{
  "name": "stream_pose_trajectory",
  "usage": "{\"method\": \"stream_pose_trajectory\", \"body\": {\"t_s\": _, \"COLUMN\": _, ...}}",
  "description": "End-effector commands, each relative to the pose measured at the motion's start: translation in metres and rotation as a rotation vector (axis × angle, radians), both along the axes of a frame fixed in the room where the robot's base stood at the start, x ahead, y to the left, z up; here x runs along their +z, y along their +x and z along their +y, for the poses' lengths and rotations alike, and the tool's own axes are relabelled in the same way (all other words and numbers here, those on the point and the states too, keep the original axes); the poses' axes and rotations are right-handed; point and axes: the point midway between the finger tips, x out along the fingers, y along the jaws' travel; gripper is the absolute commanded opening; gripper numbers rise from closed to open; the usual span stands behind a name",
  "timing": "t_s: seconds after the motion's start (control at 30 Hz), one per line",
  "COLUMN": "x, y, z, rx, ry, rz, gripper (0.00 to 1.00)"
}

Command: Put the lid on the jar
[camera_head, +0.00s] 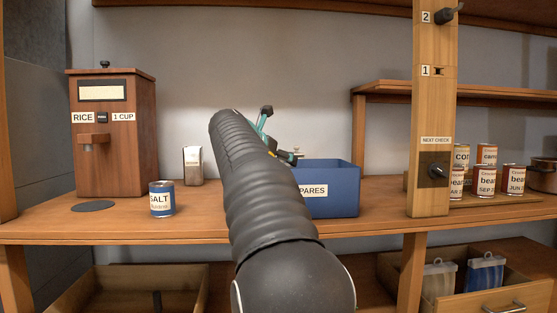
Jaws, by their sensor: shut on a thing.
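My gripper (268,136), teal and black, is seen past my dark ribbed arm, above the shelf and by the blue bin. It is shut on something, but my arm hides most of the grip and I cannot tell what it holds. A small pale piece (297,152) shows just right of the gripper, above the bin; I cannot tell whether it is a lid or is held. No jar is clearly identifiable. A small pale container with a brownish side (193,166) stands upright at the back of the shelf, left of my arm.
A wooden rice dispenser (115,150) and a blue salt can (161,199) stand at left. A blue bin (332,190) marked "PARES" is right of my arm. A wooden post (431,120) with a knob stands before several labelled cans (486,180). Open drawers (130,285) lie below.

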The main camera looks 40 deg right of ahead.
Motion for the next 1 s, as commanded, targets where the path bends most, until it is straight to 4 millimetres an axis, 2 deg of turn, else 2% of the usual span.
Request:
{"method": "stream_pose_trajectory", "body": {"t_s": 0.2, "x": -0.002, "y": 0.0004, "z": -0.0001, "rx": -0.001, "ry": 0.002, "rz": 0.002, "gripper": 0.45}}
{"method": "stream_pose_trajectory", "body": {"t_s": 0.23, "x": -0.002, "y": 0.0004, "z": -0.0001, "rx": 0.0, "ry": 0.002, "rz": 0.003, "gripper": 0.79}}
{"method": "stream_pose_trajectory", "body": {"t_s": 0.3, "x": -0.0022, "y": 0.0004, "z": -0.0001, "rx": 0.0, "ry": 0.002, "rz": 0.003, "gripper": 0.97}}
{"method": "stream_pose_trajectory", "body": {"t_s": 0.33, "x": -0.0022, "y": 0.0004, "z": -0.0001, "rx": 0.0, "ry": 0.002, "rz": 0.003, "gripper": 1.0}}
{"method": "stream_pose_trajectory", "body": {"t_s": 0.8, "x": -0.0024, "y": 0.0006, "z": -0.0002, "rx": -0.001, "ry": 0.003, "rz": 0.004, "gripper": 1.0}}
{"method": "stream_pose_trajectory", "body": {"t_s": 1.0, "x": 0.0069, "y": 0.0009, "z": -0.0003, "rx": -0.002, "ry": 0.003, "rz": 0.002, "gripper": 1.0}}
